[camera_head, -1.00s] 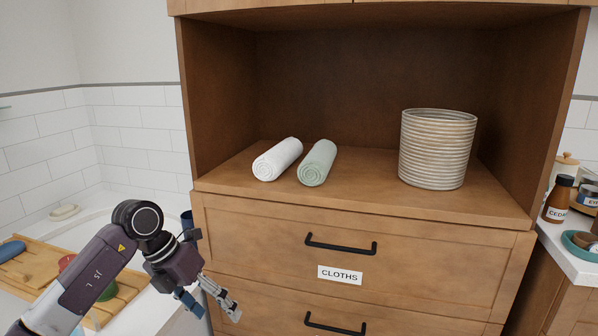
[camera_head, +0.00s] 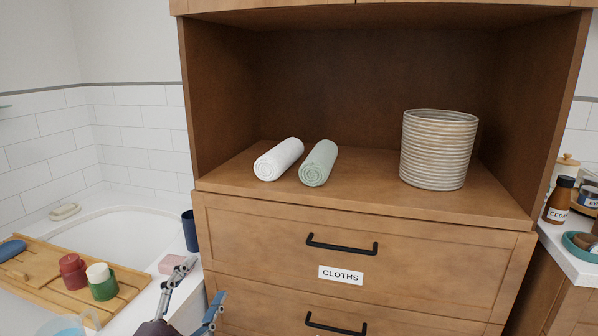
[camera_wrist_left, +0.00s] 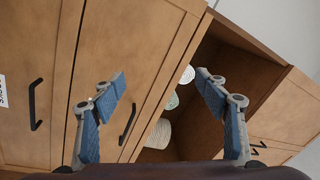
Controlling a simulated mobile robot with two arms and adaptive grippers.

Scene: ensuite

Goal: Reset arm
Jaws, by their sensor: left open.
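My left gripper (camera_head: 192,290) is at the bottom of the head view, left of the drawers, with its two fingers spread apart and nothing between them. In the left wrist view my left gripper (camera_wrist_left: 163,92) also shows open, with the wooden cabinet front (camera_wrist_left: 150,45) beyond it. Most of the left arm is below the head view's edge. My right gripper is in neither view.
Two rolled towels, white (camera_head: 279,159) and green (camera_head: 318,163), lie on the cabinet shelf beside a ribbed basket (camera_head: 438,149). The drawer labelled CLOTHS (camera_head: 341,275) is shut. Candles (camera_head: 102,281) stand on a wooden bath tray (camera_head: 42,262). A dark cup (camera_head: 190,231) stands by the cabinet.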

